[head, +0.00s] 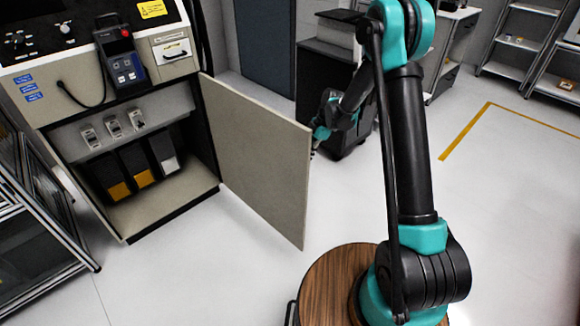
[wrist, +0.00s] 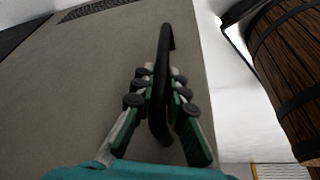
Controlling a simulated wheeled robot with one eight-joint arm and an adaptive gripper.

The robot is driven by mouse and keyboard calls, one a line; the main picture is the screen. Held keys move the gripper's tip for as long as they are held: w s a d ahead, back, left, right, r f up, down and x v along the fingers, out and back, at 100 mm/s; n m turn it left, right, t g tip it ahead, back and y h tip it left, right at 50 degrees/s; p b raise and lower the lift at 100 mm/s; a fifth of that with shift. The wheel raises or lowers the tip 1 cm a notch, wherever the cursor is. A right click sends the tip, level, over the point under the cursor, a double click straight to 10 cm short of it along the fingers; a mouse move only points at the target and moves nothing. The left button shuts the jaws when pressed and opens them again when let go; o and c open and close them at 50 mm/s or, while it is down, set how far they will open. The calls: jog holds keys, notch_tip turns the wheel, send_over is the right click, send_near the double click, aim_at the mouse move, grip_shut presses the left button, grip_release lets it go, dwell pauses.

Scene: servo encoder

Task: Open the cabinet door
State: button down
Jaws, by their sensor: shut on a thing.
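The cabinet (head: 170,200) stands at the left in the head view. Its flat beige door (head: 255,160) is swung wide out, and the inside of the cabinet is in plain view. In the wrist view the door's outer face (wrist: 90,75) carries a black bar handle (wrist: 165,45). My gripper (wrist: 160,88) has its fingers on both sides of this handle and is shut on it. In the head view my gripper (head: 317,138) is at the door's free edge, on the far side. The door hides the handle and most of the fingers there.
The cabinet holds several dark boxes (head: 138,165) and small switches (head: 112,127). A handheld controller (head: 122,65) hangs above. A metal rack (head: 40,215) stands left. A dark cart (head: 330,85) is behind my arm. Free floor (head: 510,200) lies right.

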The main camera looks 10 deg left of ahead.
jog(key=shift+w+d, duration=0.65)
jog(key=shift+w, duration=0.2)
jog(key=shift+w+d, duration=0.65)
jog(key=shift+w, duration=0.2)
jog(key=c, duration=1.5)
grip_release()
jog(key=shift+c, duration=0.2)
jog(key=shift+w+r, duration=0.1)
jog(key=v, duration=1.1)
jog(key=shift+r, duration=0.4)
jog(key=shift+d, duration=0.15)
